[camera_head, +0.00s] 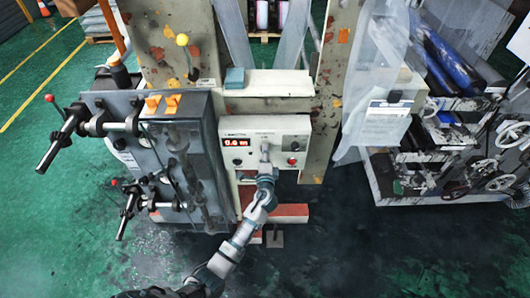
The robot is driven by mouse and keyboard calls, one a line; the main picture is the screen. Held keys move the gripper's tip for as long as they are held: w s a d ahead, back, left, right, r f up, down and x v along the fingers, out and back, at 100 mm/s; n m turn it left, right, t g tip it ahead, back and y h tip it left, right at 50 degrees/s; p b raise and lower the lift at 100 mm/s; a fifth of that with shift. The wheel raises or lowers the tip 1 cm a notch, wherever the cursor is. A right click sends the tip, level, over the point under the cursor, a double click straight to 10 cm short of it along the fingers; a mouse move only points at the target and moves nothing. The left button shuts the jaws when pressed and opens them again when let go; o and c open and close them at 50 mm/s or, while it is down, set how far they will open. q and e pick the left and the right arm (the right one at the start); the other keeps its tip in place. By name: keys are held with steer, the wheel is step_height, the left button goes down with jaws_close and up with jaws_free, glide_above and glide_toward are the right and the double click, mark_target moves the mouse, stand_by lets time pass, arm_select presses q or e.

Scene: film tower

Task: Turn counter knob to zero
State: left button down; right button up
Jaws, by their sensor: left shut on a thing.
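The counter panel (280,132) is a pale box on the front of the tower. Its red lit display (236,142) shows a reading in m that starts with 0; the digit after the point is too small to read surely. My left arm comes up from the bottom, left of centre. Its gripper (265,155) is at the middle of the panel, right of the display, and is shut on the counter knob. The fingers hide most of that knob, so its angle cannot be told. My right gripper is out of view.
A red button (292,161) sits close right of my gripper. A grey cabinet (170,145) with protruding black handles stands left. Clear plastic sheeting (375,90) hangs right, near a machine with handwheels (500,183). The green floor (400,250) in front is mostly free.

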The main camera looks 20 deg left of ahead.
arm_select(q)
steer(key=shift+d+f, duration=0.1)
steer(key=shift+f, duration=0.15)
steer(key=c, duration=0.8)
jaws_free()
steer(key=shift+w, duration=0.1)
steer(key=v, duration=1.2)
steer(key=shift+d, duration=0.1)
